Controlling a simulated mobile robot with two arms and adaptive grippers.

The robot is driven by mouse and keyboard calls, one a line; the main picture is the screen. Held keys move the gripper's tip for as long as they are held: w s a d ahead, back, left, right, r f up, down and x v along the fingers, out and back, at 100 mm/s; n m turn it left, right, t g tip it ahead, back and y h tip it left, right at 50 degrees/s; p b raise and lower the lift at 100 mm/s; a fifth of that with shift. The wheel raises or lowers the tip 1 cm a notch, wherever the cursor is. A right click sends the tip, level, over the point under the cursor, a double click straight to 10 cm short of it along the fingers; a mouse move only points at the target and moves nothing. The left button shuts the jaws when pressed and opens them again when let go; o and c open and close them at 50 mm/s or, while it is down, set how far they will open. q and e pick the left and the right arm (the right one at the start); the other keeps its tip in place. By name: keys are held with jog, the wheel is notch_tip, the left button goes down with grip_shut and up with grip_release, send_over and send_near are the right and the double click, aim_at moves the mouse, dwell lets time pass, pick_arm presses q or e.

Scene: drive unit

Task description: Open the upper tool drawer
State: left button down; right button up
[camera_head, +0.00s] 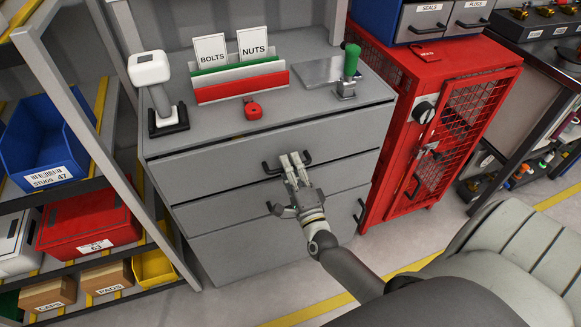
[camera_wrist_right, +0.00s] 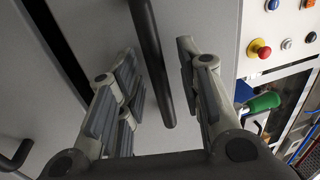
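The grey drawer unit (camera_head: 323,113) stands in the middle of the head view. Its upper drawer (camera_head: 215,157) has a black bar handle (camera_head: 268,169), partly hidden by my right gripper (camera_head: 295,162). The right gripper is open, with its fingertips at this handle. In the right wrist view, the black handle bar (camera_wrist_right: 153,55) runs between the two parted fingers of the gripper (camera_wrist_right: 157,62), with visible gaps on both sides. The upper drawer front looks about level with the fronts below it. My left gripper is not in view.
On the unit's top are a white and black device (camera_head: 150,72), a file rack (camera_head: 240,82), a red tape measure (camera_head: 253,110) and a green-handled tool (camera_head: 350,65). A red mesh cabinet (camera_head: 400,150) stands close on the right; shelving with bins (camera_head: 45,145) is on the left.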

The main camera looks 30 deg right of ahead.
jog(key=c, duration=0.7)
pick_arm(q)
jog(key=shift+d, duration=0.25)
pick_arm(e)
grip_shut()
